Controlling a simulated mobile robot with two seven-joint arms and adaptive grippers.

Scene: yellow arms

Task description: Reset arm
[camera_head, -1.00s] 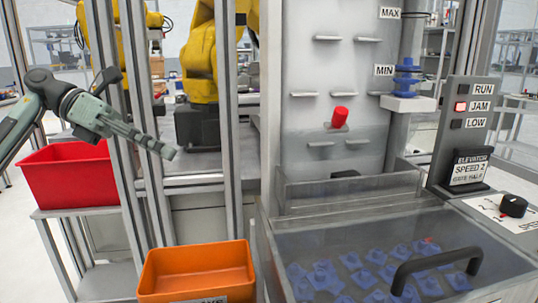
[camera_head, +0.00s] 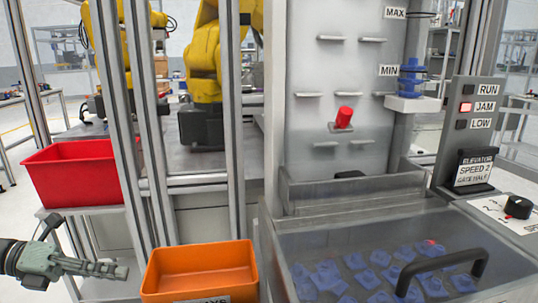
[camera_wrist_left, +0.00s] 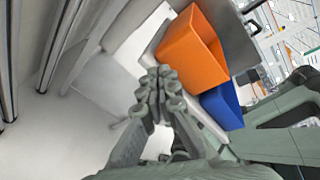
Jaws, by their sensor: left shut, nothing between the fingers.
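My left gripper (camera_head: 108,269) is at the lower left of the head view, low, below the red bin (camera_head: 78,180) and left of the orange bin (camera_head: 200,268). Its fingers are shut with nothing between them and point right. It also shows in the left wrist view (camera_wrist_left: 160,78), with the fingertips together and the orange bin (camera_wrist_left: 190,50) just beyond to the right. My right gripper is not in view.
A machine with a clear-lidded tray (camera_head: 330,240) of several blue parts and a black handle (camera_head: 440,268) stands at right. A red part (camera_head: 343,117) sits on its upright panel. Metal posts (camera_head: 235,120) stand behind the orange bin. A blue bin (camera_wrist_left: 222,105) shows beside the orange one.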

